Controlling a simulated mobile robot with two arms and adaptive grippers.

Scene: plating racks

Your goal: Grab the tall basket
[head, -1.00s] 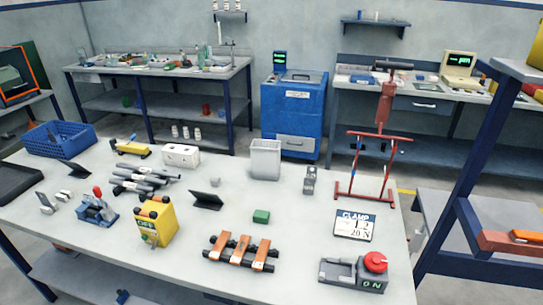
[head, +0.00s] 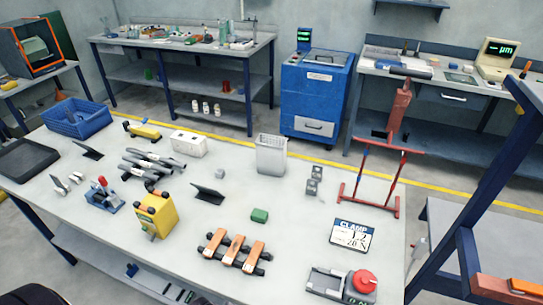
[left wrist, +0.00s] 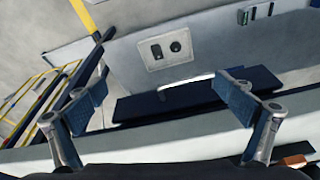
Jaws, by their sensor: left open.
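The tall basket (head: 271,156) is a light grey, upright, perforated container. It stands near the back edge of the white table in the head view, right of a white box. My left gripper (left wrist: 165,112) shows in the left wrist view with its two blue-padded fingers wide apart and nothing between them. The basket is not in the left wrist view. Neither gripper shows in the head view, so their distance from the basket cannot be told.
A blue basket (head: 78,118) stands at the table's far left. A red stand (head: 372,185) is right of the tall basket, with small metal blocks (head: 314,180) between them. A blue post (head: 480,180) rises at the right.

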